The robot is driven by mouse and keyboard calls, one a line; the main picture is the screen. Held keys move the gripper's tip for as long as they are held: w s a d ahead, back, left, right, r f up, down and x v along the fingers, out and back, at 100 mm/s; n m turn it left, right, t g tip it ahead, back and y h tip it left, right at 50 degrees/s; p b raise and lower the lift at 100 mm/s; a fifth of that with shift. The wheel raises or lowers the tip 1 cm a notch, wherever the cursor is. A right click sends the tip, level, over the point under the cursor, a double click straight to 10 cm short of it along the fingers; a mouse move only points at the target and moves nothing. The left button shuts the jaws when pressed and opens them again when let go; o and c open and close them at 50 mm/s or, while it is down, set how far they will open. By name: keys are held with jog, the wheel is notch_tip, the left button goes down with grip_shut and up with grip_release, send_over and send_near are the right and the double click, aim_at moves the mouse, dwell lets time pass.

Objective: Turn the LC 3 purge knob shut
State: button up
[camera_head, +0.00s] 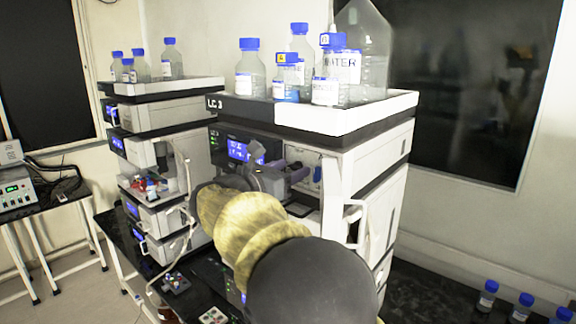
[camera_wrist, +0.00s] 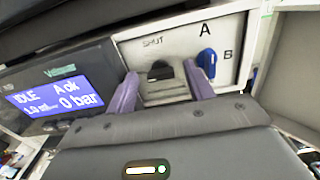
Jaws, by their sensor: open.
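The LC 3 stack, with its label (camera_head: 214,103), stands in the middle of the head view. In the wrist view, a dark knob (camera_wrist: 160,71) sits on its pale panel (camera_wrist: 140,50) below the word SHUT. The knob's lower part is hidden and I cannot tell which way it points. My gripper (camera_wrist: 160,80) has two purple fingers, open, one to each side of the dark knob. I cannot tell whether they touch it. In the head view, my gripper (camera_head: 290,170) is at the stack's front; my arm hides much of it.
A blue knob (camera_wrist: 207,62) between letters A and B is close right of the right finger. A lit display (camera_wrist: 55,95) reads IDLE and 0 bar. Bottles (camera_head: 249,70) stand in the LC 3 top tray (camera_head: 300,118). Another stack (camera_head: 150,112) is at left.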

jog(key=shift+s, duration=0.1)
jog(key=c, duration=1)
